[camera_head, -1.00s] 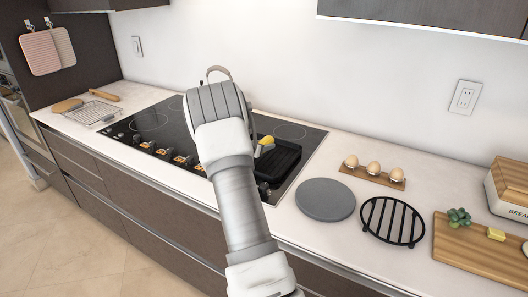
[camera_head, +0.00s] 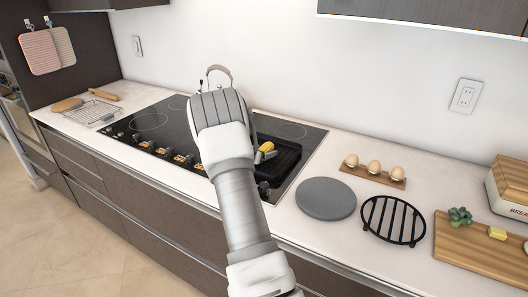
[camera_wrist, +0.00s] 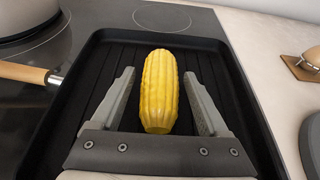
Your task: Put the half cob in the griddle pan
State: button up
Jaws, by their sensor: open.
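The half cob (camera_wrist: 160,92) is yellow and lies between my gripper's two fingers in the wrist view, with a gap on each side. It is over the dark ridged griddle pan (camera_wrist: 58,130); I cannot tell for sure that it rests on the ridges. My gripper (camera_wrist: 160,100) is open. In the head view, the cob (camera_head: 267,147) shows as a small yellow patch at the left part of the griddle pan (camera_head: 285,160). My arm hides the pan's left side there, and only part of my gripper (camera_head: 262,155) shows.
The black cooktop (camera_head: 150,122) lies under the pan. A pot (camera_wrist: 28,18) and a wooden handle (camera_wrist: 25,72) are left of the pan. To the right are a grey round board (camera_head: 326,199), a black trivet (camera_head: 393,221), an egg holder (camera_head: 372,174) and a cutting board (camera_head: 480,252).

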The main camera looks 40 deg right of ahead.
jog(key=shift+r, duration=0.15)
jog(key=shift+a+r, duration=0.15)
jog(key=v, duration=1.1)
jog(key=shift+s+a+r, duration=0.15)
jog(key=shift+a+r, duration=0.05)
jog(key=shift+a, duration=0.15)
jog(key=s+a+r+m+g+y, duration=0.2)
jog(key=s+a+r+m+y, duration=0.2)
jog(key=s+a+r+m, duration=0.75)
jog(key=s+a+r+m+t+y, duration=0.1)
jog(key=s+a+m+t+y, duration=0.1)
jog(key=s+a+m+y, duration=0.2)
jog(key=s+a+r+m+t+y, duration=0.1)
jog(key=s+a+m+y, duration=0.4)
jog(key=a, duration=1.5)
jog(key=s+r, duration=0.1)
jog(key=s, duration=0.4)
jog(key=shift+s+a+m+t, duration=0.25)
jog(key=shift+s+m+t, duration=0.1)
jog(key=shift+t, duration=0.05)
